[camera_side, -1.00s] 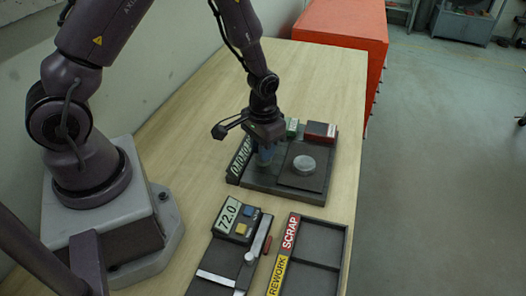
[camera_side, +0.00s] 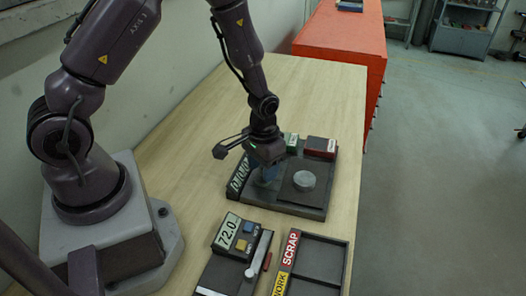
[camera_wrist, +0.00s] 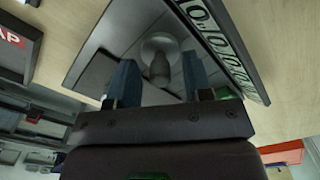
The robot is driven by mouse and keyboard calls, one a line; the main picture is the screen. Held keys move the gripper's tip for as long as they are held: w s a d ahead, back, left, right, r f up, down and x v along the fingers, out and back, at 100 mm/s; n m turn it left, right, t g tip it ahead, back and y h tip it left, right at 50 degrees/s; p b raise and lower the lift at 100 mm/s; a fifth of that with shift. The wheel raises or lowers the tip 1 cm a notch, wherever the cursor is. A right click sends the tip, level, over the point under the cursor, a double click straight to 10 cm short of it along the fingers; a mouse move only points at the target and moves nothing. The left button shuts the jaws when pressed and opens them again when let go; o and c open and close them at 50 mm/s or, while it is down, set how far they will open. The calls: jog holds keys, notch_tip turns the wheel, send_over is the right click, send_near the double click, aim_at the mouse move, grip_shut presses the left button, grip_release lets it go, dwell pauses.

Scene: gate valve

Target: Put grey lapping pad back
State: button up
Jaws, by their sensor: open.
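My gripper (camera_side: 266,172) is over the left part of the dark fixture (camera_side: 284,203), pointing down, with blue fingers. In the wrist view its fingers (camera_wrist: 160,82) are open on either side of a grey round piece with a narrower knob (camera_wrist: 160,70). That piece looks like the grey lapping pad; it stands on the fixture, and I cannot tell if the fingers touch it. In the side view my gripper hides it. A pale grey disc (camera_side: 304,180) lies on a dark square plate to the right of my gripper.
A number strip (camera_wrist: 220,40) edges the fixture. A red block (camera_side: 320,147) and a green block (camera_side: 291,142) stand at its back. In front are a gauge reading 72.0 (camera_side: 228,232) and a SCRAP/REWORK tray (camera_side: 325,263). The table behind the fixture is clear.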

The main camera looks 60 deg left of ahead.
jog(key=s+d+r+m+t, duration=0.1)
jog(key=s+r, duration=0.1)
jog(key=r, duration=1)
jog(key=s+d+r+t, duration=0.1)
jog(key=s+r+t, duration=0.15)
jog(key=r, duration=0.95)
jog(key=s+d+r+m+t, duration=0.1)
jog(key=s+r+t, duration=0.1)
jog(key=s+r, duration=0.4)
jog(key=s, duration=0.3)
jog(key=shift+s+r, duration=0.2)
jog(key=shift+s, duration=0.1)
